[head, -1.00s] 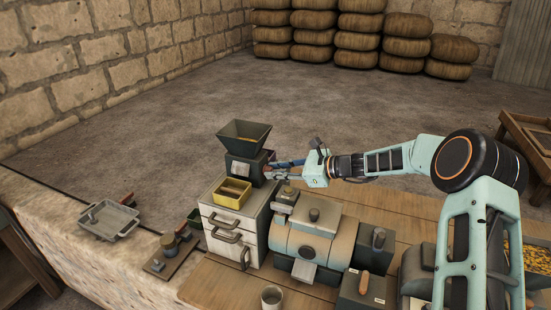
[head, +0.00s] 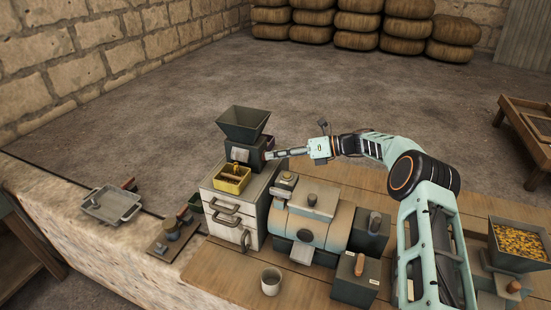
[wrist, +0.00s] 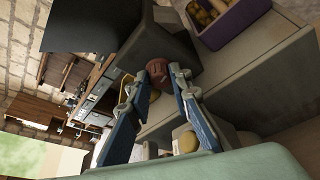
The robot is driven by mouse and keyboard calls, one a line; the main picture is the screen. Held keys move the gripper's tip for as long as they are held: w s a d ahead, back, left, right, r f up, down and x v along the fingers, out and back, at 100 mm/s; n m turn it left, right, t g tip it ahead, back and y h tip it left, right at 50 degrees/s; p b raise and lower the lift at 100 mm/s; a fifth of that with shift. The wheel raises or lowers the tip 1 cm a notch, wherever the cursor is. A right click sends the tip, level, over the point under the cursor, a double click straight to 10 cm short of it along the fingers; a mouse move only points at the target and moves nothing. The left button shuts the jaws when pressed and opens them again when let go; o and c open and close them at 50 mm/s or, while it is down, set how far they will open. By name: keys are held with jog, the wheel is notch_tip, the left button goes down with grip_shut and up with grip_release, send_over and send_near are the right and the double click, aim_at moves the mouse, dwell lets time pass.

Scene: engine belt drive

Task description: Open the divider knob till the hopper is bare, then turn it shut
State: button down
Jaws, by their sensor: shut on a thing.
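The dark hopper (head: 243,123) sits on top of a dark machine body on the white drawer cabinet (head: 232,205) in the head view. Its inside looks dark, and I cannot tell whether anything lies in it. My gripper (head: 271,154) reaches in from the right to the side of the machine body below the hopper. In the wrist view, a round reddish-brown knob (wrist: 158,70) on the dark body sits between the fingertips of my gripper (wrist: 160,80), which are shut on it. In the head view the fingers mostly hide the knob.
A yellow bin (head: 231,188) stands before the machine body. A grey cylindrical machine (head: 306,228) stands right of the cabinet, below my arm. A cup (head: 271,281) is at the front. A bin of yellow bits (head: 519,240) stands at the right. A purple bin (wrist: 230,18) shows in the wrist view.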

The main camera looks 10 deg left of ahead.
jog(key=shift+f+m+g+b, duration=0.15)
jog(key=shift+m+g+b, duration=0.15)
jog(key=shift+m+b, duration=0.35)
jog(key=c, duration=1.8)
grip_release()
jog(key=shift+w, duration=0.1)
jog(key=shift+o, duration=0.2)
jog(key=v, duration=1.2)
